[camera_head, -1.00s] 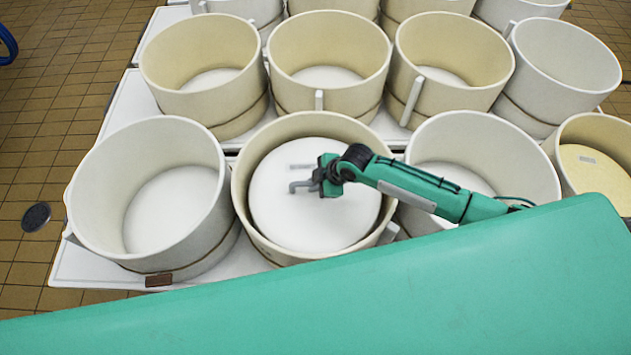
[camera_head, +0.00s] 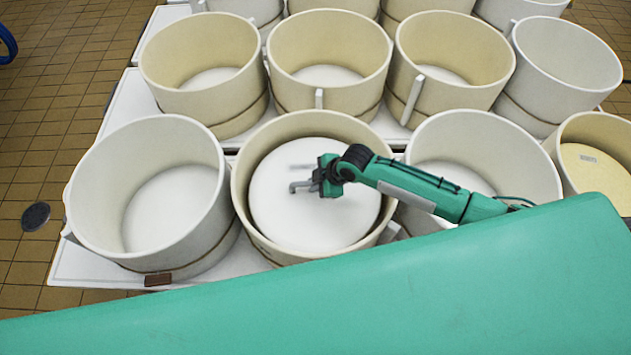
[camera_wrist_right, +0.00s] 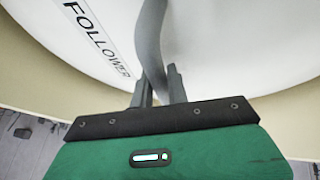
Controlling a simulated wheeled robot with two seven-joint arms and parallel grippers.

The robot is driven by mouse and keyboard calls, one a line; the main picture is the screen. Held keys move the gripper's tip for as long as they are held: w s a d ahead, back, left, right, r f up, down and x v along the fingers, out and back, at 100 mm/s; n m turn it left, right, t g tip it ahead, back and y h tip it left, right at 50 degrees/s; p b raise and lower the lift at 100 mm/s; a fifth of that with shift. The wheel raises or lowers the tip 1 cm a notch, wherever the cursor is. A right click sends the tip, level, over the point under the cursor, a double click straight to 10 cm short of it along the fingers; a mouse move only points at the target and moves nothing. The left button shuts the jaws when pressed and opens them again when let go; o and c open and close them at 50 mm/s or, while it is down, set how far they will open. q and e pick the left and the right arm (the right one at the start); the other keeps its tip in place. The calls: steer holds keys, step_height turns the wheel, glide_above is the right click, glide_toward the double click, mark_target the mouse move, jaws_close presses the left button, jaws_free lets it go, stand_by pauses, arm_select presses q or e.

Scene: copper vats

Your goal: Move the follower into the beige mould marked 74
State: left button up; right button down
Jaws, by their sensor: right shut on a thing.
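The follower (camera_head: 290,215) is a round white disc with a grey bent handle. Its label reads FOLLOWER in the right wrist view (camera_wrist_right: 97,38). It lies roughly level inside the beige mould (camera_head: 243,195) in the middle of the front row, with the rim all round it. How deep it sits, and whether it touches the floor of the mould, I cannot tell. My right gripper (camera_head: 319,183) is shut on the handle, above the disc; in the wrist view the fingers (camera_wrist_right: 158,88) close round it. No number 74 can be read. My left gripper is out of view.
White moulds stand left (camera_head: 85,190) and right (camera_head: 490,130) of the beige one, close to it. More beige moulds (camera_head: 205,100) fill the row behind. A mould at the far right holds a yellowish disc (camera_head: 592,170).

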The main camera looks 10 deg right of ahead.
steer(key=shift+f, duration=0.25)
stand_by(0.4)
steer(key=c, duration=1.4)
jaws_free()
steer(key=shift+o, duration=0.6)
steer(key=shift+s+f, duration=0.1)
steer(key=shift+f, duration=0.1)
steer(key=b+v, duration=0.2)
steer(key=v, duration=1.2)
